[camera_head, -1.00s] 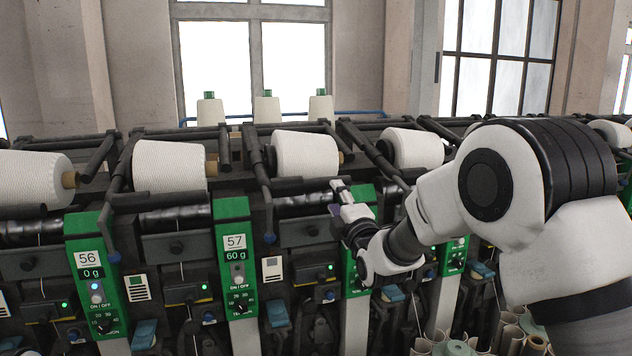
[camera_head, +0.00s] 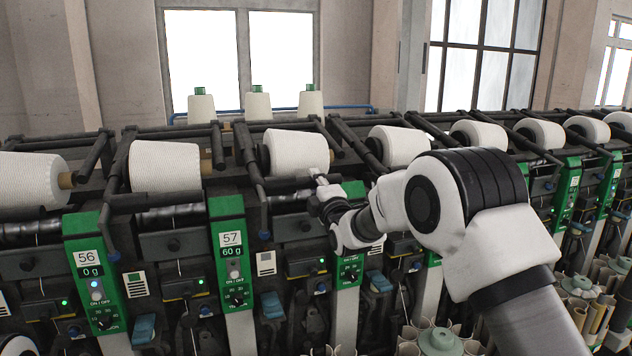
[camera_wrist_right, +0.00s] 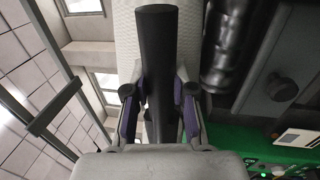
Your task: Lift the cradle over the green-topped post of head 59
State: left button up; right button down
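My right gripper (camera_head: 320,182) is at the right end of a dark horizontal cradle bar (camera_head: 288,184), just below a white cone (camera_head: 296,152). In the right wrist view the bar (camera_wrist_right: 158,45) lies between the two purple-padded fingers (camera_wrist_right: 158,100). Slim gaps seem to show beside it; a firm grip is not visible. The green panels reading 56 (camera_head: 88,258) and 57 (camera_head: 230,240) are legible. The number of the panel behind my right gripper (camera_head: 349,268) is hidden, and I cannot read a 59. My left gripper is not in view.
Another green panel (camera_head: 433,257) is partly hidden by my right arm. More cones (camera_head: 478,134) on dark cradle arms line the machine. Three green-tipped cones (camera_head: 258,105) stand behind. Tubes and a bobbin (camera_head: 440,342) stand low in front, beneath my arm.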

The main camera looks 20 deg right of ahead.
jog(key=r, duration=0.8)
jog(key=shift+s+d+r+p, duration=0.1)
jog(key=shift+s+r+p, duration=0.15)
jog(key=shift+s+p, duration=0.15)
jog(key=shift+f, duration=0.1)
jog(key=c, duration=1.2)
grip_release()
jog(key=shift+c, duration=0.2)
jog(key=o, duration=0.3)
jog(key=shift+d+f, duration=0.1)
jog(key=shift+d, duration=0.1)
